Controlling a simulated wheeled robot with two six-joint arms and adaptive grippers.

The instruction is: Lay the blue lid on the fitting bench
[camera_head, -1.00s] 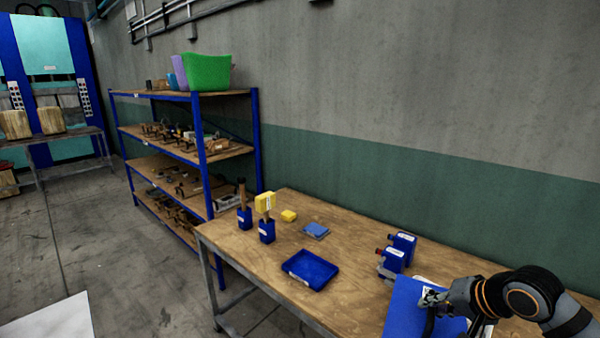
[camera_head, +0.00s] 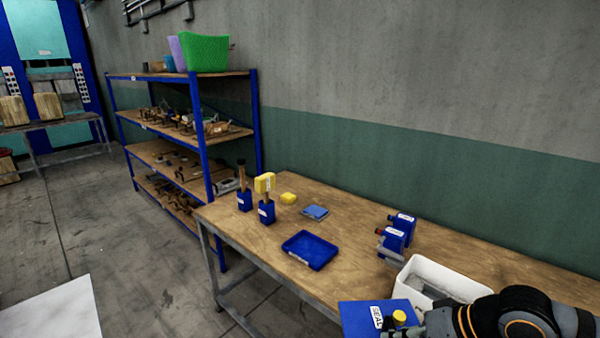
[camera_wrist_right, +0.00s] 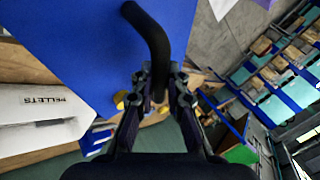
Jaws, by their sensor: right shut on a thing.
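The blue lid (camera_head: 357,318) is a flat blue panel at the bottom of the head view, over the near side of the wooden bench (camera_head: 455,265). It fills the upper left of the wrist view (camera_wrist_right: 75,35), with a black curved handle (camera_wrist_right: 152,35). My right gripper (camera_wrist_right: 160,95) is shut on this handle. In the head view my right gripper (camera_head: 412,330) is partly cut off by the bottom edge. The lid appears held above the bench; its gap to the top cannot be told. My left gripper is not in view.
A white box (camera_head: 432,268), marked PELLETS in the wrist view (camera_wrist_right: 40,118), stands close to the lid. A blue tray (camera_head: 310,249), blue pad (camera_head: 315,212), blue holders (camera_head: 266,211) and blue units (camera_head: 398,236) stand on the bench. Bare wood lies between tray and box.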

